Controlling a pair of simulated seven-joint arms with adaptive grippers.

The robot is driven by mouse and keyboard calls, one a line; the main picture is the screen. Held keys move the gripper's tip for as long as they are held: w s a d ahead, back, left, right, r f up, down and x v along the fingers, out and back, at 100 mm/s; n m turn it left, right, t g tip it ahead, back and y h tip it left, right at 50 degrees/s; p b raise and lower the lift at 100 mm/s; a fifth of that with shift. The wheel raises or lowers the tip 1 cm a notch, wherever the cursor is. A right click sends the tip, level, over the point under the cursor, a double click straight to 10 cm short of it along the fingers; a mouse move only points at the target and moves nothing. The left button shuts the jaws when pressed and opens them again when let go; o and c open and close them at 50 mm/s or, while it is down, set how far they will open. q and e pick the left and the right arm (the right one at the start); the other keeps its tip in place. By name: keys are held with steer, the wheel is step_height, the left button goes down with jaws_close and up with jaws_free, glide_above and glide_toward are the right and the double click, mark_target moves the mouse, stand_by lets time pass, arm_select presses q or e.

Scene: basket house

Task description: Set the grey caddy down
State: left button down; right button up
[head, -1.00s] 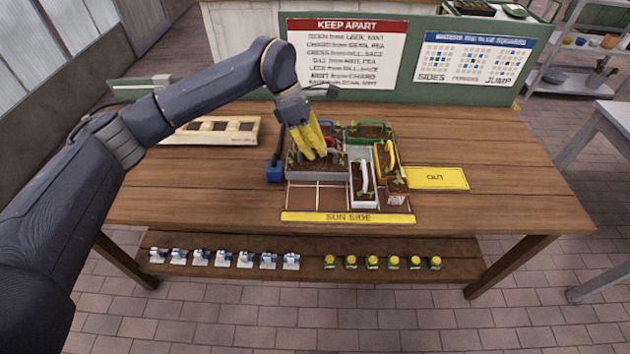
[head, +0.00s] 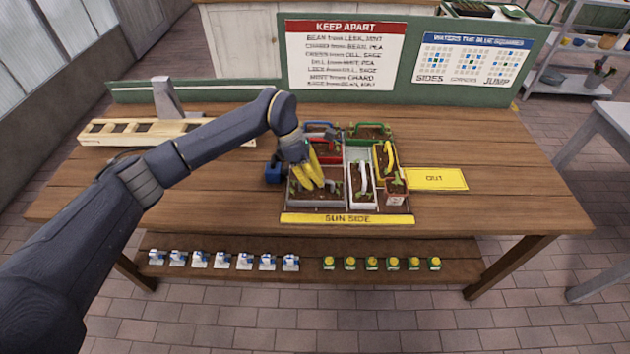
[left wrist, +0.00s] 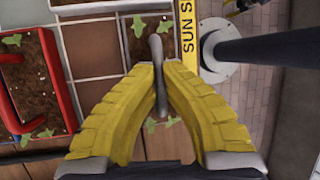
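The grey caddy (head: 315,203), a long box of soil with small seedlings, is over the front left squares of the tray, just behind the yellow SUN SIDE strip (head: 345,219). My left gripper (head: 322,183) points down at it from above. In the left wrist view the yellow fingers (left wrist: 160,70) are closed on the caddy's grey handle (left wrist: 159,88). The caddy looks level and low; I cannot tell whether its base touches the tray. The fingers and wrist hide part of it. My right gripper is not in view.
A red caddy (head: 328,154) is behind the grey one, also in the left wrist view (left wrist: 40,85). A white caddy (head: 362,198) stands close on its right. Green (head: 370,139) and yellow (head: 390,165) caddies and a small pot (head: 395,197) fill the right side.

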arm_select(q)
steer(key=shift+f, duration=0.25)
steer(key=shift+f, duration=0.1)
steer(key=c, duration=1.6)
jaws_free()
steer(key=v, duration=1.2)
